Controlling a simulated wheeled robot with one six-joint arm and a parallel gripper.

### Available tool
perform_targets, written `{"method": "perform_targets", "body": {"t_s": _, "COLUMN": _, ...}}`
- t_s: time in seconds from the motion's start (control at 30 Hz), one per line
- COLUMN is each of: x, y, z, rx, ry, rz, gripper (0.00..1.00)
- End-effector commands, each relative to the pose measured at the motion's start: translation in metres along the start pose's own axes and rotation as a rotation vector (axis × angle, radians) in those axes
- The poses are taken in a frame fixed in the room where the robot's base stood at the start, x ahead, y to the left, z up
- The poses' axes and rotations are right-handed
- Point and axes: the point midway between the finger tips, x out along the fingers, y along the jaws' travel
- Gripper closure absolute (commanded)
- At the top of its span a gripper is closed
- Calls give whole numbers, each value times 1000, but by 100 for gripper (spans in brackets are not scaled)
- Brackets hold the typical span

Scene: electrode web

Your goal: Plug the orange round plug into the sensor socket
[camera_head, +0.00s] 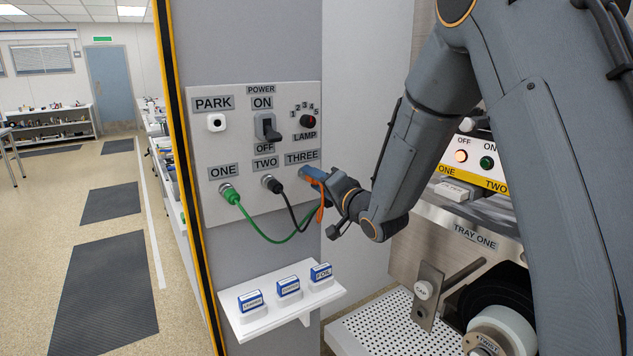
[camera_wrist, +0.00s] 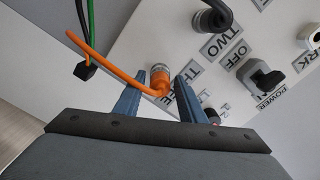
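The orange round plug (camera_wrist: 159,84) is on an orange cord, with a metal collar at its far end, against the grey panel by the label THREE. The plug appears to sit in the THREE socket; how deep I cannot tell. My gripper (camera_wrist: 163,76) has its two blue fingers on either side of the plug, with visible gaps, so it looks open around it. In the head view my gripper (camera_head: 313,178) is at the panel below THREE and mostly hides the plug. No label reading "sensor" is legible.
A green plug (camera_head: 226,191) is in socket ONE and a black plug (camera_head: 271,184) in TWO. Above are the power switch (camera_head: 266,127), lamp knob (camera_head: 307,121) and PARK fitting (camera_head: 216,122). A white shelf (camera_head: 276,325) with labelled blocks juts out below.

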Motion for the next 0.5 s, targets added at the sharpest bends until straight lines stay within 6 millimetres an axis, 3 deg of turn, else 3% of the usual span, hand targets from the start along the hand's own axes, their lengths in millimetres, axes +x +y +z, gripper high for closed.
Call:
{"method": "perform_targets", "body": {"t_s": 0.33, "x": -1, "y": 0, "z": 0, "rx": 0, "ry": 0, "rz": 0, "gripper": 54}}
{"method": "perform_targets", "body": {"t_s": 0.5, "x": -17, "y": 1, "z": 0, "rx": -1, "ry": 1, "rz": 0, "gripper": 54}}
